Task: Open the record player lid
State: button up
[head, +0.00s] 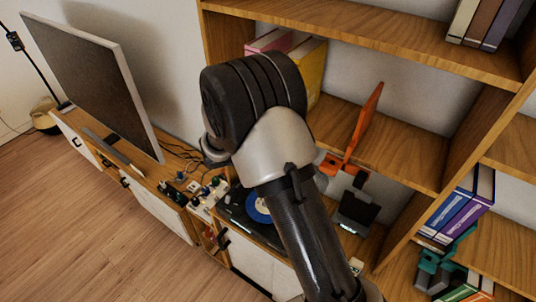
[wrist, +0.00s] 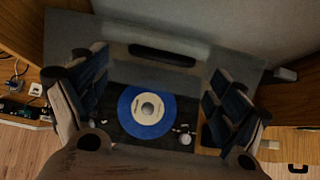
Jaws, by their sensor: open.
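The record player (head: 236,209) is a dark deck on the low cabinet in the head view, partly hidden by my arm. Its blue record (head: 257,207) has a pale centre. In the wrist view the blue record (wrist: 147,113) lies below the image centre, uncovered from this angle. A grey panel (wrist: 120,35), apparently the lid, spans the area behind the record and looks raised; its exact angle is unclear. A dark slot-like shape shows on it. My gripper (wrist: 158,75) is open, with one finger on each side of the record in the picture. Contact with the panel cannot be told. The head view hides the gripper.
A television (head: 90,75) stands on the cabinet at left. Small knobbed gear (head: 207,192) sits beside the player. A wooden bookshelf (head: 400,165) rises at right, with an orange stand (head: 367,128) and several binders (head: 465,210). The wooden floor at lower left is clear.

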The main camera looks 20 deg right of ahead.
jog(key=v, duration=0.6)
dwell(0.3)
jog(key=s+d+r+m+g+y+b, duration=0.1)
jog(key=s+d+r+m+b, duration=0.1)
jog(key=s+m+b, duration=0.45)
jog(key=s+d+r+m+g+y+b, duration=0.1)
jog(key=s+d+r+m+b, duration=0.15)
jog(key=s+m, duration=0.7)
jog(key=s+a+f+m+y+b, duration=0.1)
jog(key=s+a+m+y+b, duration=0.1)
jog(key=s, duration=0.3)
jog(key=s+a+f+m+y+b, duration=0.1)
jog(key=s+a+f+m+b, duration=0.1)
jog(key=s+m+b, duration=0.2)
jog(key=s+a+f+m+t+y+b, duration=0.1)
jog(key=s+a+f+m+y+b, duration=0.1)
jog(key=s, duration=0.6)
jog(key=shift+s+a+f+m+y+b, duration=0.2)
jog(key=shift+a+m+y+b, duration=0.15)
jog(key=shift+a+m, duration=0.25)
